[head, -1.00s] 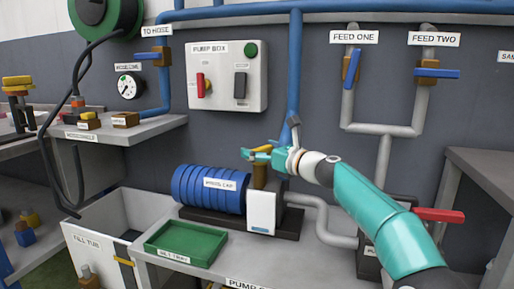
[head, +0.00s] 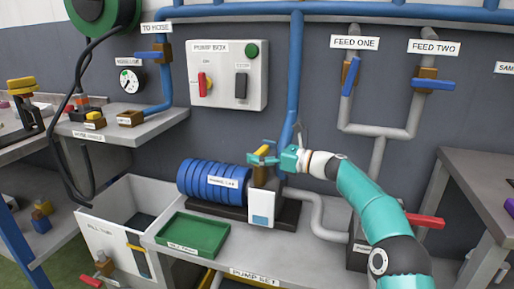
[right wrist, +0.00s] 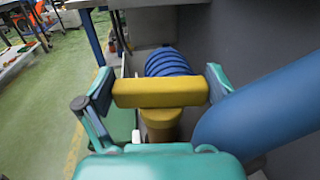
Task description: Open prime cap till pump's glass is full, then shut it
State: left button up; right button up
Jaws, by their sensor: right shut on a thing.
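The prime cap, a yellow bar handle (head: 262,151) on a brown neck, stands on top of the pump. My right gripper (head: 264,156) is at the cap. In the right wrist view the yellow bar (right wrist: 160,92) spans between the two fingers of the right gripper (right wrist: 158,88), which are shut on its ends. The blue ribbed pump body (head: 207,180) lies to the left of the neck. The pump's glass (head: 262,204) is a pale upright panel on the front, with a small bluish patch low down; its level is too small to tell. My left gripper is out of view.
A green tray (head: 193,236) lies in front of the pump. A white fill tub (head: 107,240) stands at left. A blue pipe (head: 294,80) rises close behind my right gripper. A red lever (head: 425,221) is right of my arm. The pump box (head: 228,73) hangs above.

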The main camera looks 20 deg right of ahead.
jog(key=shift+d, duration=0.2)
jog(key=o, duration=0.8)
jog(key=v, duration=1.2)
